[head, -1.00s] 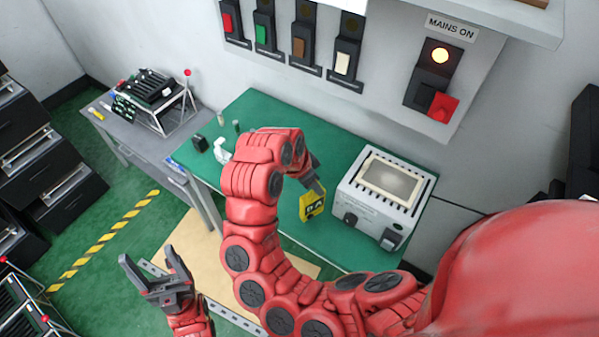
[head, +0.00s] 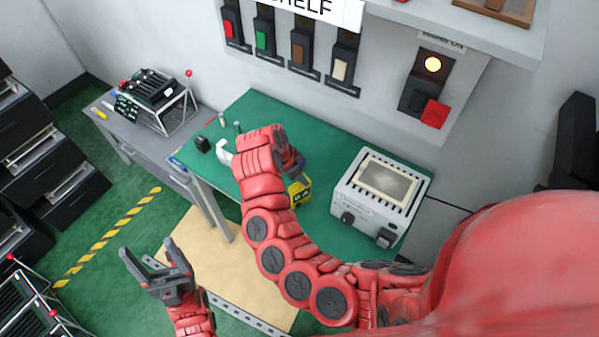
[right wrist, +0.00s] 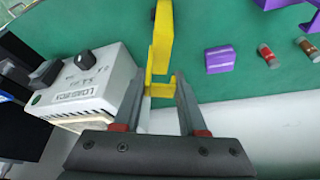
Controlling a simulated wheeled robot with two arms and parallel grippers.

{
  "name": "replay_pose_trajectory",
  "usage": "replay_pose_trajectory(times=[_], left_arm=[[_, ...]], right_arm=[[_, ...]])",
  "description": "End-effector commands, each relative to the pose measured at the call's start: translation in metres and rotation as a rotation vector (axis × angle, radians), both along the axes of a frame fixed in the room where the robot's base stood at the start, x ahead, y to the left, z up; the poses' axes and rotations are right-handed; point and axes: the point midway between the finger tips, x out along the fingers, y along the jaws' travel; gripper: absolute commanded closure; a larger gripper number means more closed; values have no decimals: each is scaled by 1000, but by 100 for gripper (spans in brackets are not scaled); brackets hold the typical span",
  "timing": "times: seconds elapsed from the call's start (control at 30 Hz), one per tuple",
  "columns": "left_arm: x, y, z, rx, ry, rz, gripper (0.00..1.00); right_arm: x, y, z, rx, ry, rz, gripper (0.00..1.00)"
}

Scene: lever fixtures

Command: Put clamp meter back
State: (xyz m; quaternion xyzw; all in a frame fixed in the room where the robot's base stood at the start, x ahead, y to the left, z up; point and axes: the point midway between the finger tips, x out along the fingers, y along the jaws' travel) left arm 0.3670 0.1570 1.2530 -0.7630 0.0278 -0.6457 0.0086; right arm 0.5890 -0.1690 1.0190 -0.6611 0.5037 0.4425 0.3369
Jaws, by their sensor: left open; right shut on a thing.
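A yellow device (head: 299,191), which looks like the clamp meter, is at my right gripper above the green bench (head: 330,140). It is partly hidden by my right arm in the head view. In the right wrist view the yellow device (right wrist: 161,45) extends away from between the fingers of my right gripper (right wrist: 160,88), which is shut on its near end. I cannot tell whether the device touches the bench. My left gripper (head: 147,256) is open and empty, low at the left, away from the bench.
A white-grey instrument box (head: 380,192) stands on the bench, right of the device. Small items, including a white curved one (head: 223,152), lie at the bench's left. A purple block (right wrist: 220,58) shows in the wrist view. Wall levers (head: 300,50) and a red switch (head: 434,113) are behind.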

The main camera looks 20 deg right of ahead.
Motion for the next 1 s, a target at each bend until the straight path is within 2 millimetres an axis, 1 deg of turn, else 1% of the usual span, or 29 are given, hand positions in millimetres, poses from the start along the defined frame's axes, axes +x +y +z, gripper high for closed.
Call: replay_pose_trajectory(times=[0.2,0.23,0.37,0.4,0.63,0.73,0.77,0.87,0.97,1.0], left_arm=[[0,0,-5,0,0,0,27],[0,0,-3,0,0,0,27],[0,0,-3,0,0,0,27],[0,0,-3,0,0,0,27],[0,0,-3,0,0,0,27],[0,0,2,0,0,0,27],[0,0,-3,0,0,0,27],[0,0,-11,0,0,0,27],[0,0,-21,0,0,0,27],[0,0,-25,0,0,0,27]], right_arm=[[0,0,-4,-1,-1,1,100],[0,0,-3,-1,-1,1,54],[0,0,-2,-1,-1,1,30],[0,0,-2,-1,-1,1,29],[0,0,-2,-1,0,1,29],[0,0,3,0,0,1,29],[1,1,3,-2,-2,3,29],[0,8,15,-3,-5,3,29],[-2,17,35,0,-9,3,29],[-2,20,46,-2,-10,5,29]])
